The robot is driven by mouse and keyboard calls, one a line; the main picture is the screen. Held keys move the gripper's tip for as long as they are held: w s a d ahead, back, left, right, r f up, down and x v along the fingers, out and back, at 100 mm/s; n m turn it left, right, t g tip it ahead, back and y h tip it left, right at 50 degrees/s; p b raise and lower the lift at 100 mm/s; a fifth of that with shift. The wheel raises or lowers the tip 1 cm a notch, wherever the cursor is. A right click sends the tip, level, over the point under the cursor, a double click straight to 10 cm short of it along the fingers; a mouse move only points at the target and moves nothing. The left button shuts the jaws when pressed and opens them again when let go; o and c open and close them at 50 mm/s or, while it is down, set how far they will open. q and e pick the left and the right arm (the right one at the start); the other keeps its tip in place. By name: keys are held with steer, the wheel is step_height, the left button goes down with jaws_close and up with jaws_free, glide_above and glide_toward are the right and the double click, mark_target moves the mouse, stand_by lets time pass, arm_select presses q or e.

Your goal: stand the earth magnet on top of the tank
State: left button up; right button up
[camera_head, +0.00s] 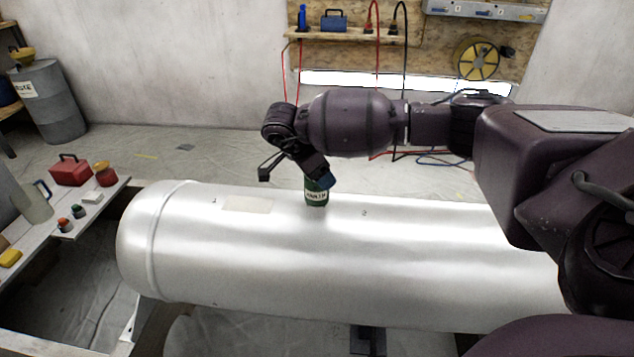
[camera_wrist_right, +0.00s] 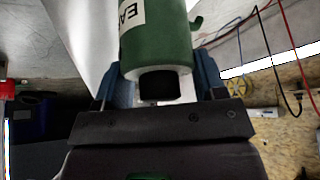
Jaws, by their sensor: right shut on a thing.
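The earth magnet (camera_head: 316,193) is a green cylinder with a white label, on the upper surface of the tank at about its middle. The tank (camera_head: 250,250) is a long silver cylinder lying on its side. My right gripper (camera_head: 318,180) is shut on the magnet from above. The right wrist view shows the magnet (camera_wrist_right: 155,40) between the blue fingers of the gripper (camera_wrist_right: 160,75). The magnet's base looks to touch the tank or be just above it; I cannot tell which. My left gripper is not in view.
A side bench (camera_head: 85,205) at the left holds a red box (camera_head: 70,170), a jug (camera_head: 33,202) and several small items. A grey drum (camera_head: 48,100) stands behind it. The tank's left top is clear.

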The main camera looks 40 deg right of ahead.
step_height(320, 180, down, 2)
steer(key=shift+f, duration=0.4)
steer(key=shift+r, duration=0.1)
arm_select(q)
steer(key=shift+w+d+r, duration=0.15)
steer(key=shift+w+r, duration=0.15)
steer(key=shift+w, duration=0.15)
arm_select(e)
steer(key=shift+r, duration=0.1)
steer(key=o, duration=1.1)
steer(key=shift+f, duration=0.2)
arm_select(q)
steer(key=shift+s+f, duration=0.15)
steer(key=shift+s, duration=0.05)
